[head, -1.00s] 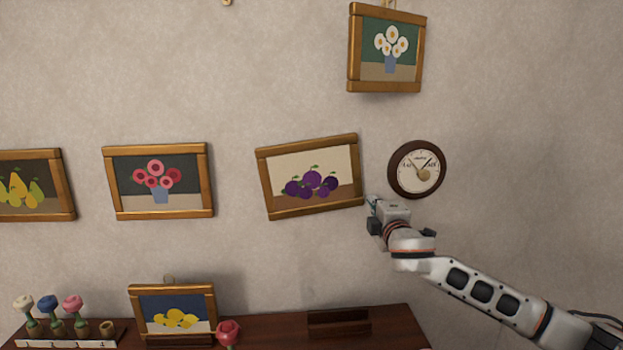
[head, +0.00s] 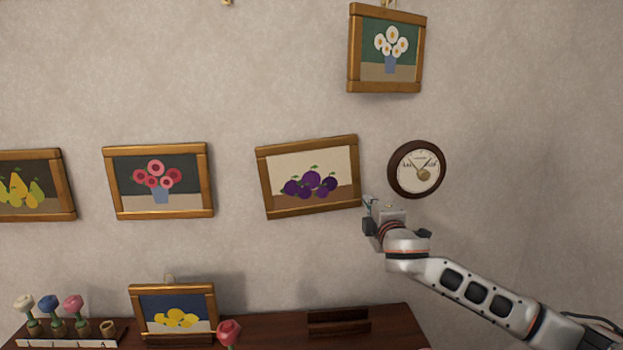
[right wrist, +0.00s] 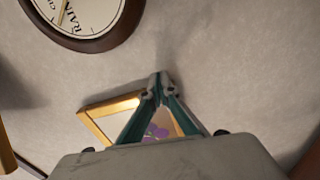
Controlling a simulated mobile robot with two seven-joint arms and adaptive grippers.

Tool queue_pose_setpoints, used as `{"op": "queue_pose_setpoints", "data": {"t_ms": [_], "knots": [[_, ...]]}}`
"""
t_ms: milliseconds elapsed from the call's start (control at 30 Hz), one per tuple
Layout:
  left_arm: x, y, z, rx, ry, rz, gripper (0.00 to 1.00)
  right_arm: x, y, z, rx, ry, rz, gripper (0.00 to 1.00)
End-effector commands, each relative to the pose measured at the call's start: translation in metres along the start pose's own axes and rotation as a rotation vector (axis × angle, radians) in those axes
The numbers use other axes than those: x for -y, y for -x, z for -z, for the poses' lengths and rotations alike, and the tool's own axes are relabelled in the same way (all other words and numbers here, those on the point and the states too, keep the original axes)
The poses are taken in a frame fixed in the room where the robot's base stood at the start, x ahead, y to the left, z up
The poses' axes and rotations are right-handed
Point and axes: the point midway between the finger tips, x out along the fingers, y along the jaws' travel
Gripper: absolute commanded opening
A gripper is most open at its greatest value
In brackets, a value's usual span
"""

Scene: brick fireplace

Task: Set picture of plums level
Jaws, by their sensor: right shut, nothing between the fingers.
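The picture of plums (head: 310,177), purple fruit in a gold-brown frame, hangs on the wall tilted, its right side higher than its left. In the right wrist view its frame (right wrist: 103,109) shows behind the fingers, which hide part of it. My right gripper (head: 368,208) is shut and empty at the picture's lower right corner. Its fingertips also show together in the right wrist view (right wrist: 158,82). I cannot tell for certain whether they touch the frame. My left gripper is not in view.
A round dial (head: 417,170) hangs right of the plums, just above my right gripper. A white-flower picture (head: 354,50) hangs above, a pink-flower picture (head: 209,180) to the left. Below, a dark shelf (head: 270,325) holds a lemon picture (head: 175,290) and flowers.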

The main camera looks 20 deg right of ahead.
Motion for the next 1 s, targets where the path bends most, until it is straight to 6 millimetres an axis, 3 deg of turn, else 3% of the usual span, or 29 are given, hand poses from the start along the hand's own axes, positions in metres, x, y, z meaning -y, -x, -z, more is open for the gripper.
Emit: {"op": "queue_pose_setpoints", "data": {"t_ms": [1000], "knots": [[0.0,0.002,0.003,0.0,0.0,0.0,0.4,0.0,0.0,0.011,0.0,-0.001,-0.001,0.0]]}}
